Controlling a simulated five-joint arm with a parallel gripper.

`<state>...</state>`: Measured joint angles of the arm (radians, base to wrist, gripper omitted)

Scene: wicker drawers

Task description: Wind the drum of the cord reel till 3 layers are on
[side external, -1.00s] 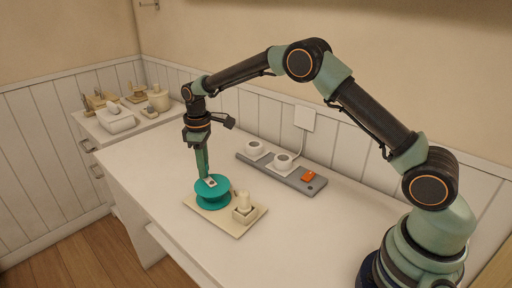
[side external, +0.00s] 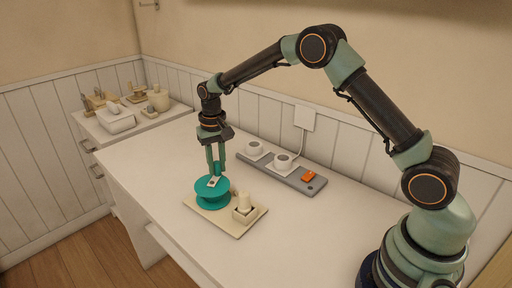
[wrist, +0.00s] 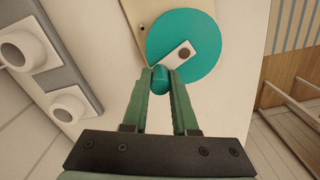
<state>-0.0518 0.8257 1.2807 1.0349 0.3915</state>
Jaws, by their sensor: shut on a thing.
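The cord reel is a teal drum (side external: 211,199) with wide round flanges, upright on a cream base board (side external: 231,225). In the wrist view its top flange (wrist: 205,68) carries a short white crank arm (wrist: 178,55) with a teal knob (wrist: 160,80) at its outer end. My gripper (side external: 217,172) points down over the reel and is shut on the knob, which shows between the fingertips (wrist: 161,76) in the wrist view. The flanges hide most of the drum's core, so I cannot tell how many layers of cord are on it.
A cream block with a short post (side external: 243,209) stands on the board, right of the reel. Behind lies a grey power strip (side external: 282,174) with two white round plugs and an orange switch (side external: 308,176). Several small items crowd the far-left cabinet top. The table's front edge (side external: 170,235) is close.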

